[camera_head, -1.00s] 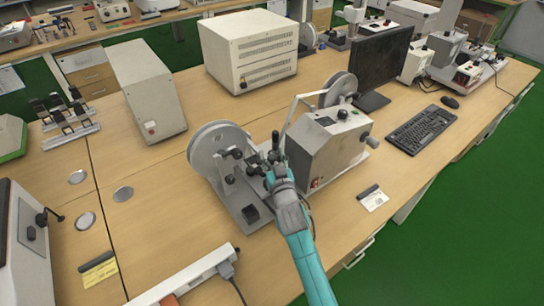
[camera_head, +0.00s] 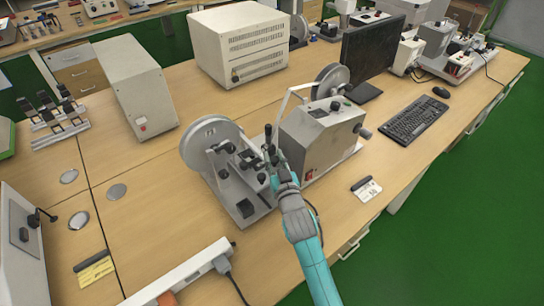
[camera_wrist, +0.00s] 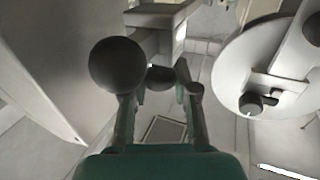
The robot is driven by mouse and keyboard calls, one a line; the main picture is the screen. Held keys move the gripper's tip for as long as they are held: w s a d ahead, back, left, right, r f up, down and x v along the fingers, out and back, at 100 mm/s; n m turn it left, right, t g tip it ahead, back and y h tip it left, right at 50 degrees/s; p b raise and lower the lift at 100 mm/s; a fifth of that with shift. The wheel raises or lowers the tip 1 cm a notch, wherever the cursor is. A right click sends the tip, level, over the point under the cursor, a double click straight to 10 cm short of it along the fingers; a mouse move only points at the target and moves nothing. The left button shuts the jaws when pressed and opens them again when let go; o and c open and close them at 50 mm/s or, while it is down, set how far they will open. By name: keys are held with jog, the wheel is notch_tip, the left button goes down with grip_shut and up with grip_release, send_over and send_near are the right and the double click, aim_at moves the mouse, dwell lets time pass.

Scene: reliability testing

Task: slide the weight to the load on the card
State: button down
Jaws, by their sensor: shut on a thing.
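My gripper (camera_head: 268,163) is at the front right of the tester with the grey disc (camera_head: 212,143), beside the grey control box (camera_head: 323,140). In the wrist view its two fingers (camera_wrist: 160,90) are closed around a small dark knob (camera_wrist: 160,77), which seems to belong to the weight. A larger dark round knob (camera_wrist: 117,65) is close in front of the left finger. A pale bar (camera_wrist: 160,17) runs behind them. The weight's body and any scale are mostly hidden. A white card (camera_head: 367,190) with a dark clip lies right of the tester; its print is too small to read.
A yellow card (camera_head: 95,269) lies at the front left. A white power strip (camera_head: 180,279) is near the bench front. A monitor (camera_head: 372,50) and keyboard (camera_head: 417,121) stand at the right.

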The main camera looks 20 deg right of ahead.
jog(key=shift+d, duration=0.1)
jog(key=c, duration=0.9)
grip_release()
jog(key=shift+s, duration=0.15)
jog(key=shift+s, duration=0.1)
jog(key=s, duration=0.8)
jog(key=s+a, duration=0.1)
jog(key=s, duration=0.2)
jog(key=shift+s, duration=0.4)
jog(key=s+f+n+g+y, duration=0.1)
jog(key=s+f, duration=0.2)
jog(key=s, duration=0.7)
jog(key=s+f+g, duration=0.1)
jog(key=s+f, duration=0.3)
jog(key=s, duration=0.6)
jog(key=shift+g, duration=0.6)
jog(key=v, duration=1.8)
jog(key=shift+s+a+f, duration=0.25)
jog(key=shift+s, duration=0.05)
